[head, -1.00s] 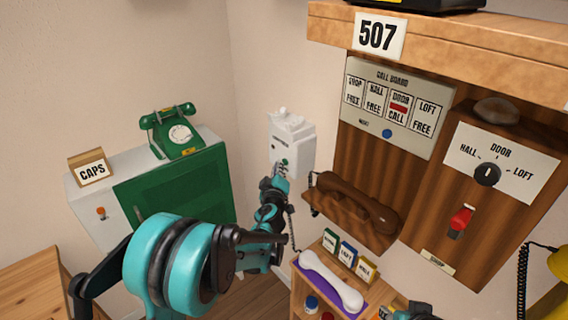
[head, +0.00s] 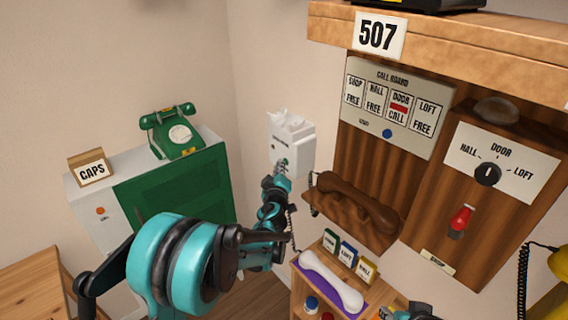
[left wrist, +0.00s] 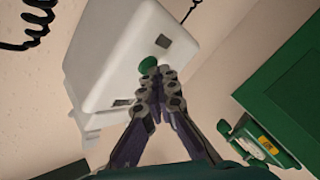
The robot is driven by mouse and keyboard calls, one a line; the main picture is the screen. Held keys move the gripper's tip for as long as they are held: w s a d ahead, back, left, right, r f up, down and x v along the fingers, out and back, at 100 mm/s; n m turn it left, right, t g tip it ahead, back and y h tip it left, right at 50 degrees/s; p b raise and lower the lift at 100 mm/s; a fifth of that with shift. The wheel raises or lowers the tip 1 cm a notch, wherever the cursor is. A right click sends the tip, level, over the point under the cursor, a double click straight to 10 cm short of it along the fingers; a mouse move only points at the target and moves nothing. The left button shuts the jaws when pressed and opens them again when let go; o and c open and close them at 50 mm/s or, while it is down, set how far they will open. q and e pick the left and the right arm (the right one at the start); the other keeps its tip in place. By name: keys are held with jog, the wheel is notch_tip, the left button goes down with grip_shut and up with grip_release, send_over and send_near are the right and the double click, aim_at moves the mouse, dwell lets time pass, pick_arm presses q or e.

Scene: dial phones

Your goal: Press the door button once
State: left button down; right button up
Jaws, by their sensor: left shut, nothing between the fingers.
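A white box (head: 291,142) is fixed to the wall near the corner, and it also shows in the left wrist view (left wrist: 118,50). A round green button (left wrist: 148,65) sits on its face. My left gripper (left wrist: 155,78) is shut and empty, with its fingertips right at the button and covering its lower edge. Whether they touch it or stop just short cannot be told. In the head view the left gripper (head: 282,168) is small and partly hides the button. A piece of my right gripper (head: 408,311) shows at the bottom edge; its fingers are not clear.
A brown handset (head: 358,208) rests on a wooden shelf right of the white box. The call board (head: 395,108) shows a red flag under DOOR. A green phone (head: 174,134) stands on the cabinet at left. A white handset (head: 330,280) lies on a purple mat below.

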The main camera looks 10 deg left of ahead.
pick_arm(q)
jog(key=shift+s+a, duration=0.45)
jog(key=shift+s, duration=0.2)
jog(key=s+a, duration=0.1)
jog(key=s, duration=0.1)
jog(key=s+a, duration=0.2)
dwell(0.4)
dwell(0.5)
